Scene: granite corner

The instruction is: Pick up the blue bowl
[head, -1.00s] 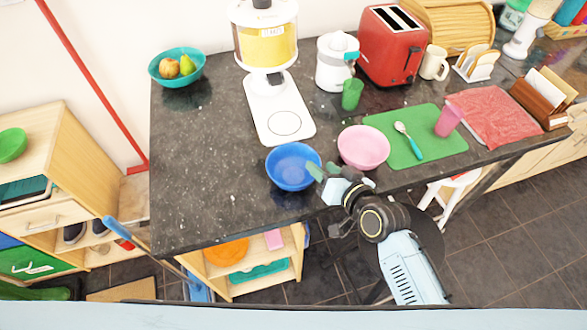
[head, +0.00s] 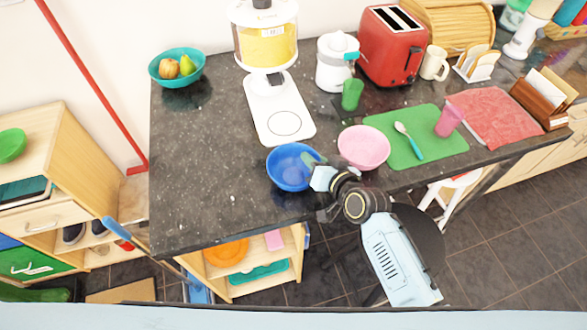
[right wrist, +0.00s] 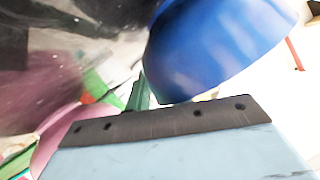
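The blue bowl (head: 287,174) stands on the dark granite counter near its front edge, left of the pink bowl. My right gripper (head: 313,163) is at the right side of the blue bowl's rim. One green fingertip shows over the rim; the other is mostly hidden in the head view. In the right wrist view the blue bowl's outer wall (right wrist: 215,50) is large and close, with one green finger (right wrist: 138,96) right beside it. The second finger is hidden there. I cannot tell whether the fingers are closed on the rim. My left gripper is not in view.
The pink bowl (head: 364,147) stands just right of my right gripper. A green mat (head: 440,148) with a spoon (head: 409,141) and pink cup (head: 449,120) lies beyond it. A white dispenser (head: 280,117) stands behind. The counter (head: 205,170) left of the blue bowl is clear.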

